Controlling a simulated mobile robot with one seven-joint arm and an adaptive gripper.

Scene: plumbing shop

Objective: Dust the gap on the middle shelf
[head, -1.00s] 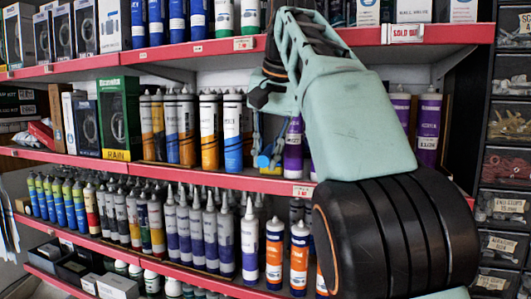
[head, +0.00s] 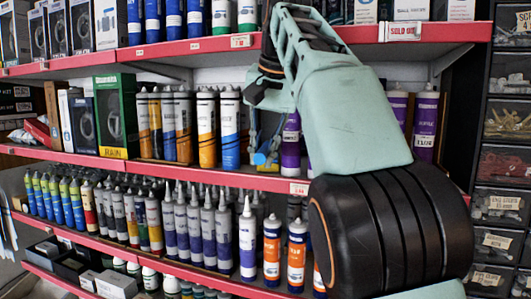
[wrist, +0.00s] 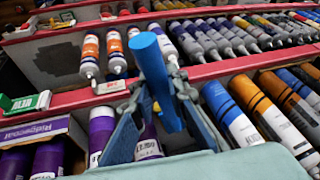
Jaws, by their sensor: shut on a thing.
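The middle shelf (head: 215,175) has a red front edge. Its gap lies between blue-and-white cartridges (head: 230,132) and purple cartridges (head: 291,145), mostly behind my arm and gripper. My gripper (head: 262,150) is at this gap, small and partly hidden in the head view. In the wrist view my gripper (wrist: 168,115) is shut on a blue rod-like tool (wrist: 150,65), which sticks out between the fingers. Purple cartridges (wrist: 101,135) stand to its left there and blue-and-white ones (wrist: 230,115) to its right. The tool's working end and any dust cannot be made out.
Cartridges and boxes crowd the middle shelf left of the gap, including a green box (head: 117,115). The upper shelf (head: 190,50) overhangs it. Nozzled tubes (head: 247,240) fill the lower shelf. Drawers (head: 502,163) stand at the right.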

